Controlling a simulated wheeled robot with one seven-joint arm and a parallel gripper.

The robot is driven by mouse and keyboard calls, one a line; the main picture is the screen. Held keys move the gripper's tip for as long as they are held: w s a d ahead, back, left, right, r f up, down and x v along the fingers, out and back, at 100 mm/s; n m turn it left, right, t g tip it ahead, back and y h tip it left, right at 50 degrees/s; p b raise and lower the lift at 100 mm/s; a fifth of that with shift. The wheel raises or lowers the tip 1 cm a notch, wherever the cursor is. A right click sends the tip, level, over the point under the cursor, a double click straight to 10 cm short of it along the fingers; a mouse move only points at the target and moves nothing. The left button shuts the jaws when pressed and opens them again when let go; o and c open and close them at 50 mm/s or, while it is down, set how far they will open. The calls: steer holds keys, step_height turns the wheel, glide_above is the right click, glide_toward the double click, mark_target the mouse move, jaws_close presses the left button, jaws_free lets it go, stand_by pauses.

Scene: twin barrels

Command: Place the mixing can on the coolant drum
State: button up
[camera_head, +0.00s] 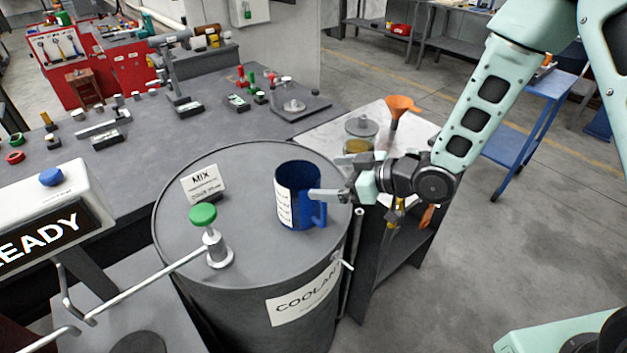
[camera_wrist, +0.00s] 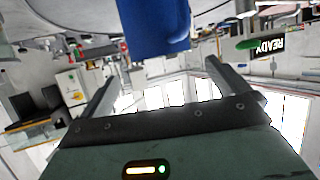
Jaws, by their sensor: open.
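The blue mixing can (camera_head: 298,190), a mug-like can with a white label and a handle, stands upright on top of the grey coolant drum (camera_head: 240,255), towards its right side. In the wrist view the can's blue side (camera_wrist: 152,28) shows at top centre, beyond the fingers. My gripper (camera_head: 330,194) is open at the can's right, by its handle. In the wrist view my gripper (camera_wrist: 158,78) shows two spread fingers with nothing between them. Whether a finger touches the handle I cannot tell.
On the drum top stand a "MIX" sign (camera_head: 203,181) and a green-knobbed valve (camera_head: 204,216) with a pipe. A "READY" display box (camera_head: 45,225) is at left. A bench (camera_head: 130,165) with tools lies behind. A glass jar (camera_head: 360,134) and orange funnel (camera_head: 400,106) stand on the right.

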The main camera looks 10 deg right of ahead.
steer(key=s+d+r+m+g+h, duration=0.1)
steer(key=s+r+g+h, duration=0.1)
steer(key=s, duration=0.7)
steer(key=s+d+r+m+g+h, duration=0.1)
steer(key=s+d+r+g+h, duration=0.1)
steer(key=s+r+h, duration=0.3)
steer(key=s+d+r+m+g+h, duration=0.1)
steer(key=s+r+g+h, duration=0.2)
steer(key=s, duration=1)
steer(key=shift+s+d+r+g+h, duration=0.15)
steer(key=shift+s+g+h, duration=0.15)
steer(key=shift+s, duration=0.05)
